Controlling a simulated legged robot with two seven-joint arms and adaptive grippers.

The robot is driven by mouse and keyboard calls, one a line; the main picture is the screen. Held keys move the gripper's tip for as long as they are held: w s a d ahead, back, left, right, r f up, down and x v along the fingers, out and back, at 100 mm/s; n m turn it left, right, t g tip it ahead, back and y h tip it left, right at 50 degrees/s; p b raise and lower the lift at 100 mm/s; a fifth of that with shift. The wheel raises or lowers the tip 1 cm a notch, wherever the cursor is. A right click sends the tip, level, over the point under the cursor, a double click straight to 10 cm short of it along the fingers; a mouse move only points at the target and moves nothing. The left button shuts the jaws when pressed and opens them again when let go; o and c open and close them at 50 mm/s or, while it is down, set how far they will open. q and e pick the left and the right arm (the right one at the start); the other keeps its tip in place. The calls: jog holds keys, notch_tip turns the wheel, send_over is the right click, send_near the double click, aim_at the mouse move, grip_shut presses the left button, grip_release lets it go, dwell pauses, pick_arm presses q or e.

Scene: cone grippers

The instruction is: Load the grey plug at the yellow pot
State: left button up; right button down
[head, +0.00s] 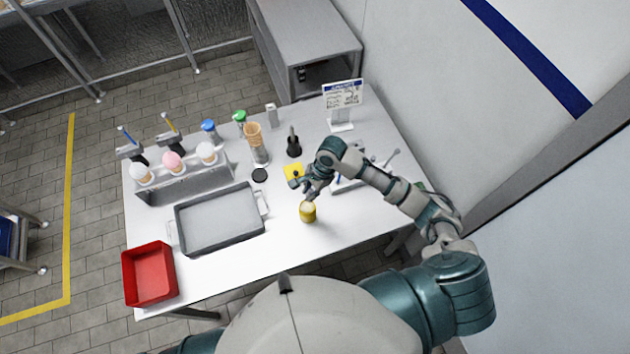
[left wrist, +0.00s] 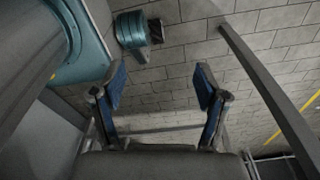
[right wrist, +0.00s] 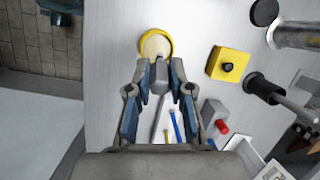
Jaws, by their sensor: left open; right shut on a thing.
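The yellow pot (head: 308,213) stands on the white table, with a pale filling in its round mouth. It also shows in the right wrist view (right wrist: 153,46), just past my right fingertips. My right gripper (head: 307,190) is above and beside the pot; in the right wrist view its fingers (right wrist: 160,73) are shut on the grey plug (right wrist: 157,82). The plug's far end is close to the pot's rim; I cannot tell whether they touch. My left gripper (left wrist: 160,80) is open and empty, over the tiled floor in the left wrist view.
A grey tray (head: 217,243) and a red bin (head: 149,274) lie left of the pot. A yellow block with a black button (right wrist: 228,64) and a black holder (head: 294,146) are behind it. A rack (head: 186,182) holds several cones.

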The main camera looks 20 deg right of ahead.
jog(key=shift+a+f, duration=0.15)
jog(key=shift+f, duration=0.2)
notch_tip(320, 180, down, 4)
jog(key=shift+f, duration=0.2)
jog(key=shift+d+f, duration=0.35)
jog(key=shift+f, duration=0.1)
pick_arm(q)
jog(key=shift+s, duration=0.3)
pick_arm(e)
jog(key=shift+a, duration=0.1)
pick_arm(q)
jog(key=shift+a, duration=0.1)
pick_arm(e)
jog(key=shift+a, duration=0.1)
jog(key=shift+a, duration=0.15)
pick_arm(q)
jog(key=shift+a+f, duration=0.15)
jog(key=shift+a, duration=0.3)
jog(key=shift+d, duration=0.25)
pick_arm(e)
jog(key=shift+d+f, duration=0.2)
jog(key=shift+d, duration=0.1)
